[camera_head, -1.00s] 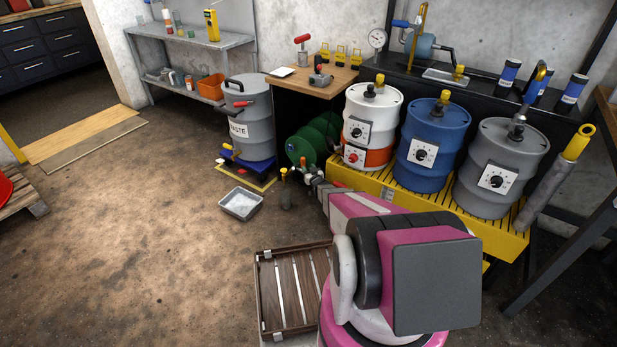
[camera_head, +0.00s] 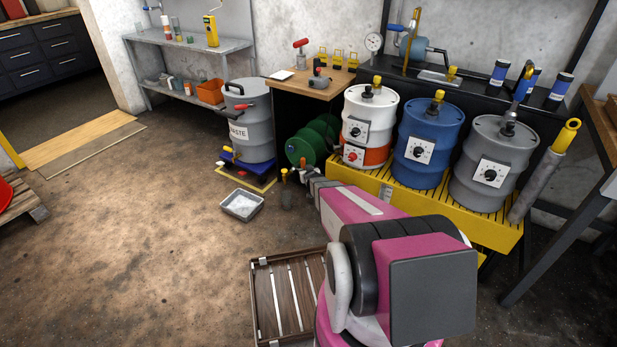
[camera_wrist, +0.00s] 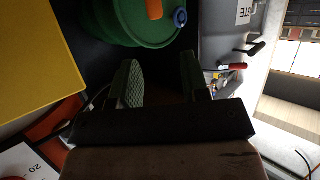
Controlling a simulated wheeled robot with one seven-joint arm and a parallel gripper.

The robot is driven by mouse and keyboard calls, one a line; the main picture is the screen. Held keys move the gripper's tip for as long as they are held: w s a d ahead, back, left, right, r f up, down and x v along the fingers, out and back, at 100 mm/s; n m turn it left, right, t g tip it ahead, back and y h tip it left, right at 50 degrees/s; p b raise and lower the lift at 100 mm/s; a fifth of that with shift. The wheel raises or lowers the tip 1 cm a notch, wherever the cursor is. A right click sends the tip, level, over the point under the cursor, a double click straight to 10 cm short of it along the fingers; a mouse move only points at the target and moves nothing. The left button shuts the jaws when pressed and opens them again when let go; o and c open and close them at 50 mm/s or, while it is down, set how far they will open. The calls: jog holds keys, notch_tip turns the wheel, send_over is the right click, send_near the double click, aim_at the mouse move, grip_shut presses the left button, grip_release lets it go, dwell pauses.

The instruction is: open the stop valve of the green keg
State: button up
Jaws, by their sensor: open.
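The green keg (camera_head: 299,151) lies under the wooden table, left of the white-and-orange drum. In the wrist view the green keg (camera_wrist: 142,28) fills the top middle, just beyond my fingers. An orange piece (camera_wrist: 154,9) and a blue round knob (camera_wrist: 180,17) show on its end; I cannot tell which is the stop valve. My gripper (camera_wrist: 160,82) is open and empty, its two fingers pointing at the keg and apart from the knob. In the head view my gripper (camera_head: 300,178) is small, low in front of the keg, and partly hidden by my arm.
The grey waste drum (camera_head: 250,135) stands left of the keg. The yellow drum stand (camera_head: 400,198) is close on the right, carrying several drums. A white tray (camera_head: 242,205) and a slatted wooden crate (camera_head: 262,300) lie on the floor. Open floor is at left.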

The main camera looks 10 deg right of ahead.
jog(key=s+a+r+m+g+h, duration=0.1)
jog(key=s+r+g, duration=0.5)
jog(key=s, duration=0.6)
jog(key=shift+a+r, duration=0.25)
jog(key=shift+r, duration=0.75)
jog(key=shift+o, duration=0.3)
jog(key=shift+o, duration=1.2)
jog(key=n+t, duration=0.1)
jog(key=t, duration=0.5)
send_near(303, 166)
jog(key=s+d+r, duration=0.2)
jog(key=s+r, duration=0.2)
jog(key=w+f+n+t+y, duration=0.2)
jog(key=w+f+t+y, duration=0.25)
jog(key=w+f, duration=0.2)
jog(key=w+a, duration=0.1)
jog(key=w, duration=0.9)
jog(key=shift+a+r+g, duration=0.1)
jog(key=shift+g, duration=0.15)
jog(key=shift+c, duration=0.3)
